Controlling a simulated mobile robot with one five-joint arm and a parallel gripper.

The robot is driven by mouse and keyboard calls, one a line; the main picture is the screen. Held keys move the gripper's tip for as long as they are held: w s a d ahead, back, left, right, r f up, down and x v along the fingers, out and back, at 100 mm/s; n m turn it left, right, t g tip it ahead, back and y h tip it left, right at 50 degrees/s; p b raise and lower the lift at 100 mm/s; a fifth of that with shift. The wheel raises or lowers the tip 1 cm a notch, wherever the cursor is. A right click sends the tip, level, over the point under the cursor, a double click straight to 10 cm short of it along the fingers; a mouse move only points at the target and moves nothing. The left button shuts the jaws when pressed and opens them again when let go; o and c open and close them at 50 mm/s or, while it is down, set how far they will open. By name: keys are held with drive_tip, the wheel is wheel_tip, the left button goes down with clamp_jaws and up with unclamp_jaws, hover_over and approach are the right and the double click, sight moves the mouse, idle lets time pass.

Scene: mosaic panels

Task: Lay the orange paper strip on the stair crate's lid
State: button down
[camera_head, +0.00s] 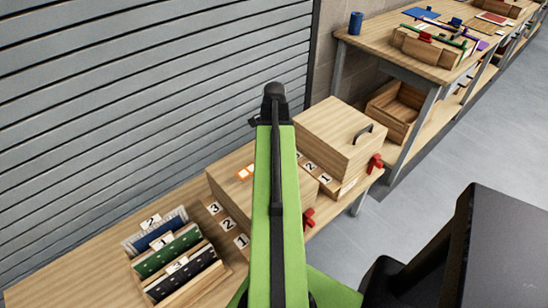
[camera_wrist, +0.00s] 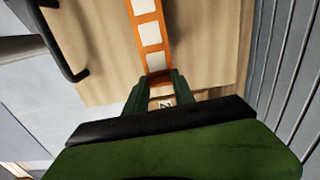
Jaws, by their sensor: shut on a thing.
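The orange paper strip (camera_wrist: 150,35), with white squares along it, is pinched at its near end between the two green fingers of my gripper (camera_wrist: 158,82). In the head view a bit of the strip (camera_head: 245,172) shows left of my green arm, over the nearer crate. My arm hides the gripper there. A wooden lid (camera_wrist: 105,50) with a dark handle lies behind the strip in the wrist view. Whether the strip touches it, I cannot tell. In the head view the nearer wooden crate (camera_head: 222,182) is partly hidden by my arm; numbered steps run along its front.
A second wooden crate (camera_head: 335,135) with a handled lid and numbered steps stands behind right. Red clamps (camera_head: 375,164) stick out at the table's edge. A rack of numbered panels (camera_head: 170,253) stands front left. A slatted shutter (camera_head: 150,90) rises behind the table.

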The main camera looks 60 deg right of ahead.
drive_tip(key=shift+f+b, duration=1.65)
drive_tip(key=shift+f, duration=0.4)
drive_tip(key=c, duration=1.1)
unclamp_jaws()
drive_tip(key=shift+r, duration=0.1)
drive_tip(key=shift+o, duration=0.2)
wheel_tip(320, 180, up, 12)
drive_tip(key=p, duration=1.2)
drive_tip(key=shift+r+p, duration=0.25)
drive_tip(key=shift+p, duration=0.1)
drive_tip(key=shift+f, duration=0.1)
